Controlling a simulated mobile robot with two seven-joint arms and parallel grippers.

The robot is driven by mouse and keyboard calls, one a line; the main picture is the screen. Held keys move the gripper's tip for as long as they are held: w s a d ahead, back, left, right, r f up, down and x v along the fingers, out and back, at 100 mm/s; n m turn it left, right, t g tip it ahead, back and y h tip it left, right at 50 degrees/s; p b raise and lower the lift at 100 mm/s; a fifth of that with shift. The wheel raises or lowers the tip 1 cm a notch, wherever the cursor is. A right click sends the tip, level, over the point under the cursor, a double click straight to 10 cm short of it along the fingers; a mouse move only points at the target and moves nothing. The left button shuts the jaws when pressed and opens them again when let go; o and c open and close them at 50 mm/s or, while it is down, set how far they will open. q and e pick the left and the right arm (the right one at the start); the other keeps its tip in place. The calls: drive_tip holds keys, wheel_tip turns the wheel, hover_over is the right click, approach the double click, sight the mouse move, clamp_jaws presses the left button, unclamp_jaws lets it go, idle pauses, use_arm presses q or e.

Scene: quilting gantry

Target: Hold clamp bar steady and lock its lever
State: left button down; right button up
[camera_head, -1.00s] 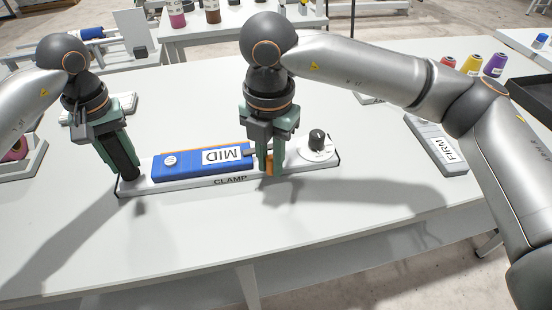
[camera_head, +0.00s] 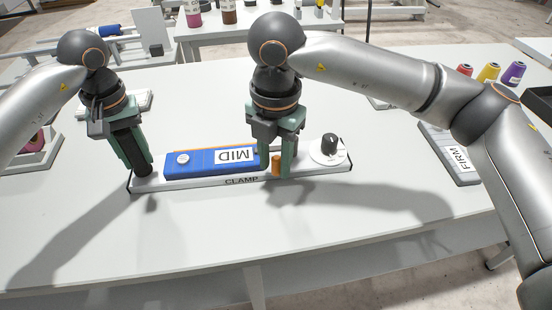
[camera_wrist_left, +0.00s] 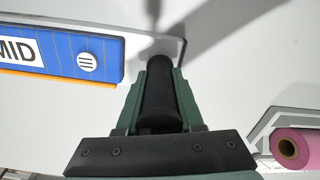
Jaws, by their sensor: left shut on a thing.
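The white clamp bar (camera_head: 205,181), marked CLAMP, lies on the table with a blue MID block (camera_head: 205,163) on it. My left gripper (camera_head: 143,168) is shut on the black upright handle (camera_wrist_left: 160,90) at the bar's left end. The orange lever (camera_head: 277,165) stands right of the blue block. My right gripper (camera_head: 277,172) is over it with its fingers apart, one on each side of the lever in the picture. Whether a finger touches the lever cannot be told. The lever's top and base are partly hidden. A black knob on a white dial (camera_head: 328,149) sits at the bar's right end.
A grey FIRM block (camera_head: 452,152) lies to the right. Thread spools (camera_head: 489,73) stand at the back right. A pink roll (camera_wrist_left: 288,147) in a holder is near the left gripper. The table in front of the bar is clear.

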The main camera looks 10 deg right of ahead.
use_arm(q)
drive_tip(key=shift+s+f, duration=0.15)
drive_tip(key=shift+f, duration=0.15)
use_arm(e)
drive_tip(key=shift+o, duration=0.9)
drive_tip(key=shift+f, duration=0.1)
wheel_tip(320, 180, up, 12)
drive_tip(key=shift+s, duration=0.15)
drive_tip(key=shift+d, duration=0.1)
use_arm(q)
drive_tip(key=c, duration=0.8)
unclamp_jaws()
drive_tip(key=shift+c, duration=0.2)
drive_tip(key=o, duration=0.4)
drive_tip(key=shift+r, duration=0.15)
